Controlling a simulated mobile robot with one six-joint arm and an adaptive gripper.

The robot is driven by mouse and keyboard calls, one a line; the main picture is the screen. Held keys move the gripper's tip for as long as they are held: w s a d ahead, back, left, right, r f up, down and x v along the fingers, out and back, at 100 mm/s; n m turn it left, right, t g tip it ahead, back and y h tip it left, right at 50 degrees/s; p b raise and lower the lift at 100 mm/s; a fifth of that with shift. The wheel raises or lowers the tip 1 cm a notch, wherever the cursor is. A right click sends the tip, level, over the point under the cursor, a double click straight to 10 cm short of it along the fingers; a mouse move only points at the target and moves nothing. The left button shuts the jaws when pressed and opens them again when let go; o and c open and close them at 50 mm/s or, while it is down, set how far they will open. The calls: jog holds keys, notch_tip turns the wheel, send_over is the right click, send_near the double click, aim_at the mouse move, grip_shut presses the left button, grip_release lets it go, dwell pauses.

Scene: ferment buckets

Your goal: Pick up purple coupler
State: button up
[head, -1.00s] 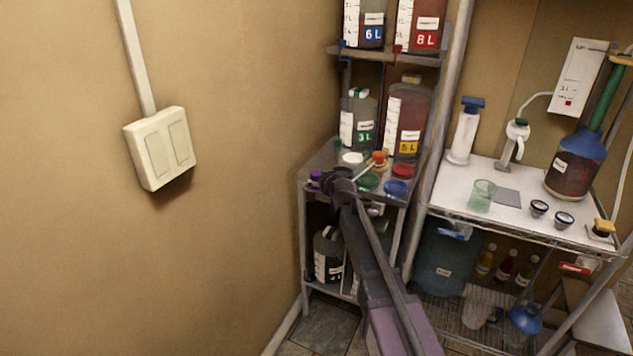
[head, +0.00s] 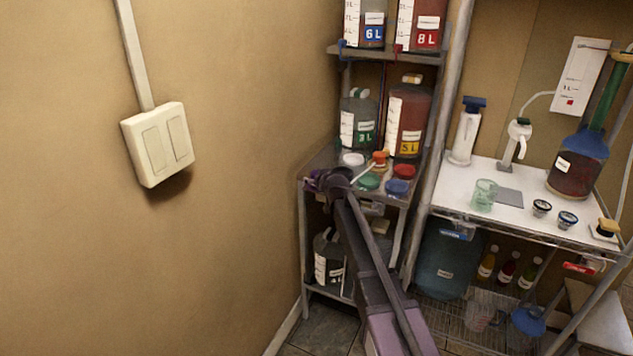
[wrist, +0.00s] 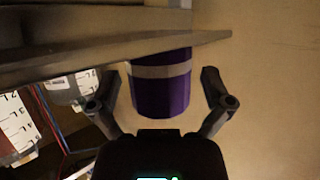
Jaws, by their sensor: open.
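The purple coupler (wrist: 162,98) is a dark purple cylinder with a grey band, seen in the wrist view between the two fingers of my gripper (wrist: 159,85). The fingers are open, with a visible gap on each side of it. In the head view, a little of the purple coupler (head: 311,183) shows at the left edge of the small shelf's top. My gripper (head: 325,178) hides most of it there.
On the same shelf top (head: 322,160) are an orange-topped piece (head: 380,160), a green lid (head: 369,182), a blue lid (head: 397,187) and a red lid (head: 403,171). Jugs (head: 358,122) stand behind. The tan wall (head: 240,200) is close on the left.

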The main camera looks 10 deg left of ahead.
dwell(0.4)
jog(key=c, duration=1.2)
jog(key=shift+r, duration=0.15)
jog(key=shift+c, duration=0.2)
notch_tip(320, 180, up, 3)
jog(key=p, duration=0.3)
jog(key=shift+r+p, duration=0.2)
jog(key=shift+p, duration=0.15)
jog(key=s+d, duration=0.3)
jog(key=s, duration=0.4)
jog(key=s+d+r+p, duration=0.1)
jog(key=s+d, duration=0.3)
jog(key=s, duration=0.3)
jog(key=shift+s+r, duration=0.15)
jog(key=shift+s, duration=0.05)
